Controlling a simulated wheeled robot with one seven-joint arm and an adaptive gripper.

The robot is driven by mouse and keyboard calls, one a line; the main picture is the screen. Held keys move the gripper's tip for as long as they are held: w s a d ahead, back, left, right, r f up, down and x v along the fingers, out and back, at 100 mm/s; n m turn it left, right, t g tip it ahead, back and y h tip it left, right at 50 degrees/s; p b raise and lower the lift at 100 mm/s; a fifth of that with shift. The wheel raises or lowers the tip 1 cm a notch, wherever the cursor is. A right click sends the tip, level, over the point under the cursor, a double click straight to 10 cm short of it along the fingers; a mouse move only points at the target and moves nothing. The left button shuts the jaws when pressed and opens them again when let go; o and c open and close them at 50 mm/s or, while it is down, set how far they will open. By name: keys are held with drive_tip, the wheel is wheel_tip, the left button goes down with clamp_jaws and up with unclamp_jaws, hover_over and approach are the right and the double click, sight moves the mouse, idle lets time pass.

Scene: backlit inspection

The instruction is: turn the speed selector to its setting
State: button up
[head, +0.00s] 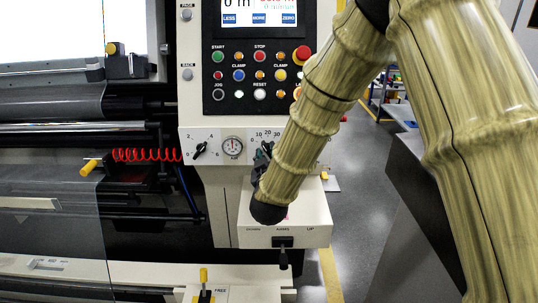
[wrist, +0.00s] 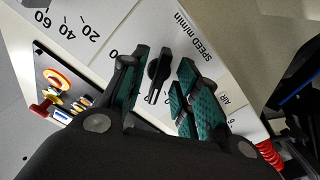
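The speed selector is a black bar knob (wrist: 157,72) on a pale panel beside the printed words SPEED m/min in the wrist view. A pale mark shows near its lower end; the number it points at is unclear. My gripper (wrist: 165,59) is open, with one teal-padded finger on each side of the knob and gaps visible between pads and knob. In the head view my gripper (head: 261,158) is at the selector's dial on the machine front, and my arm hides much of its scale.
Left of the dial are a round gauge (head: 232,147) and another black knob (head: 200,150). The button panel (head: 258,77) with a red emergency stop (head: 301,54) is above. A white box (head: 284,238) with a lever juts out below. Open floor lies to the right.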

drive_tip(key=shift+w, duration=0.2)
clamp_jaws()
drive_tip(key=shift+m, duration=0.3)
drive_tip(key=m+b, duration=0.2)
drive_tip(key=m, duration=0.3)
drive_tip(key=shift+a+f+b, duration=0.1)
drive_tip(key=shift+b, duration=0.2)
drive_tip(key=shift+a+m+b, duration=0.1)
drive_tip(key=shift+m+b, duration=1.1)
drive_tip(key=shift+m, duration=1.9)
